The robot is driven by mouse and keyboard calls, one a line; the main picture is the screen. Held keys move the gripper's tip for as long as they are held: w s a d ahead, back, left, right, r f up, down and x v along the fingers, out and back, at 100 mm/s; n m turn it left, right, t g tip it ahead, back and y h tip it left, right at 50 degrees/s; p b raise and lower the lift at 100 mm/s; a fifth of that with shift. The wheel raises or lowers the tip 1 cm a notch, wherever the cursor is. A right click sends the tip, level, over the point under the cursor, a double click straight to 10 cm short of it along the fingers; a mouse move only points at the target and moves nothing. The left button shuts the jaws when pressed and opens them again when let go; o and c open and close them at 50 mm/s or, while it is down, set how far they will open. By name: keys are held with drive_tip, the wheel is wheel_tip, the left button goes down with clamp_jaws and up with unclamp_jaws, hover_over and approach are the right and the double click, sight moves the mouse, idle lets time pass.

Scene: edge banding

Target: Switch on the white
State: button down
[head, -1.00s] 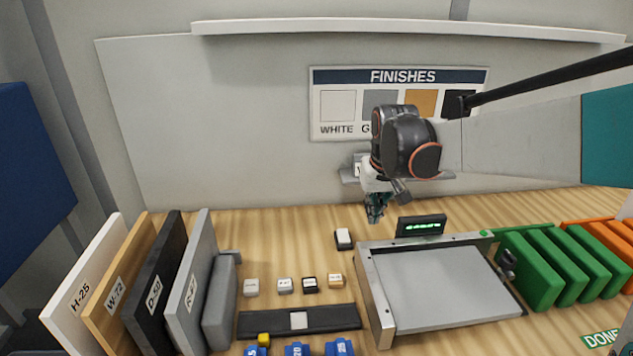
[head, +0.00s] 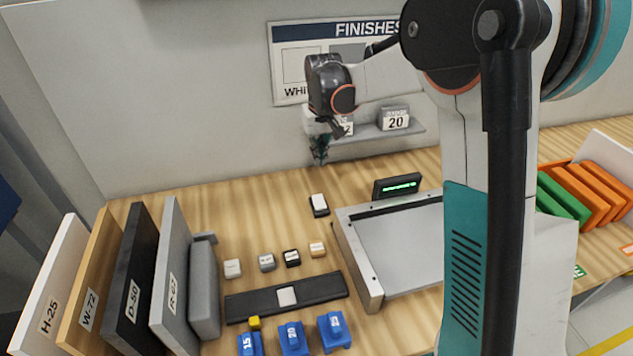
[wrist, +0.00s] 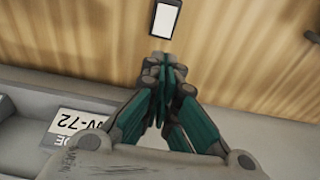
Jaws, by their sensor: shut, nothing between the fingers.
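A small switch with a white top and black base (head: 319,204) lies on the wooden bench, left of the lit display; it also shows in the wrist view (wrist: 165,18), at the top. Whether it is on or off, I cannot tell. My gripper (head: 320,158) hangs above the bench, behind and above the switch in the head view. In the wrist view its teal fingers (wrist: 165,68) are together and empty, their tips below the switch in the picture and apart from it.
The small display (head: 397,186) shows green marks beside a grey tray (head: 358,262). Upright boards (head: 130,270) stand left. A wall shelf (head: 408,131) is behind the gripper. Bare bench lies around the switch.

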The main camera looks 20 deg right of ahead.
drive_tip(key=b, duration=0.4)
approach(319, 202)
drive_tip(key=w+f, duration=0.1)
drive_tip(key=f, duration=0.1)
drive_tip(key=w+f, duration=0.3)
drive_tip(key=f, duration=0.1)
drive_tip(key=shift+w+d+f, duration=0.1)
drive_tip(key=shift+w+f, duration=0.1)
drive_tip(key=shift+w, duration=0.05)
drive_tip(key=shift+w+f+g, duration=0.25)
drive_tip(key=shift+f+g, duration=0.25)
drive_tip(key=shift+s+r, duration=0.1)
drive_tip(key=shift+r, duration=0.1)
drive_tip(key=shift+r+p, duration=0.4)
drive_tip(key=shift+r, duration=0.35)
